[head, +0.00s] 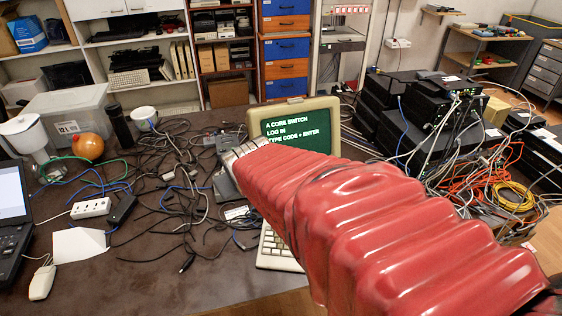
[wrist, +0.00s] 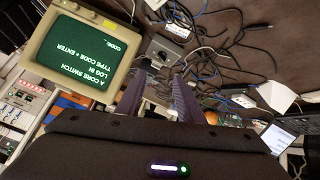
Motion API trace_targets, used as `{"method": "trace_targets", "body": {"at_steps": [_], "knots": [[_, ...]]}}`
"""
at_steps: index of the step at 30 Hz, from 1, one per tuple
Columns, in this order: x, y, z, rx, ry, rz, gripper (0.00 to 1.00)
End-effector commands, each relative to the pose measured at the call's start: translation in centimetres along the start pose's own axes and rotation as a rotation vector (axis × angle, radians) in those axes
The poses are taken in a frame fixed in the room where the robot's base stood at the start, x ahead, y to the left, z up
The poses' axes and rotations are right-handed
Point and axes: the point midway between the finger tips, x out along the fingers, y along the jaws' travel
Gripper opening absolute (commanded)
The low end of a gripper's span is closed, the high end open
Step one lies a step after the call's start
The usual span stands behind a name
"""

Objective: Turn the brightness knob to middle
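A beige monitor (head: 300,127) with a green screen stands on the desk behind my red-sleeved arm; its screen reads "A CORE SWITCH LOG IN TYPE CODE + ENTER". I cannot tell for certain whether that is the brightness knob. My gripper (wrist: 158,92) points toward the box, its two dark fingers apart with nothing visible between them. In the head view my arm hides the fingers.
Tangled cables (head: 175,160) cover the middle of the desk. A beige keyboard (head: 277,248) is partly behind my arm. A laptop (head: 12,215), white mouse (head: 42,283) and power strip (head: 91,208) are at left. Stacked network gear (head: 415,110) stands at right.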

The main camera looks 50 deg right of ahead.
Motion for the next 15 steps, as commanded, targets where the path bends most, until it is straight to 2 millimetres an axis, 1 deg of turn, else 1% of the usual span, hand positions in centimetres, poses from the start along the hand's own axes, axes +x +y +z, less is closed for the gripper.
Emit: {"method": "trace_targets", "body": {"at_steps": [1,6,9,11,15], "knots": [[1.4,1.6,0.2,0.005,0.005,0.024,0.34],[5.2,6.3,0.5,0.005,0.053,0.087,0.34],[7.3,8.9,1.2,0.007,0.081,0.113,0.34],[8.4,10.2,1.7,0.005,0.098,0.114,0.34],[10.8,13.6,3.4,0.008,0.14,0.135,0.34]]}}
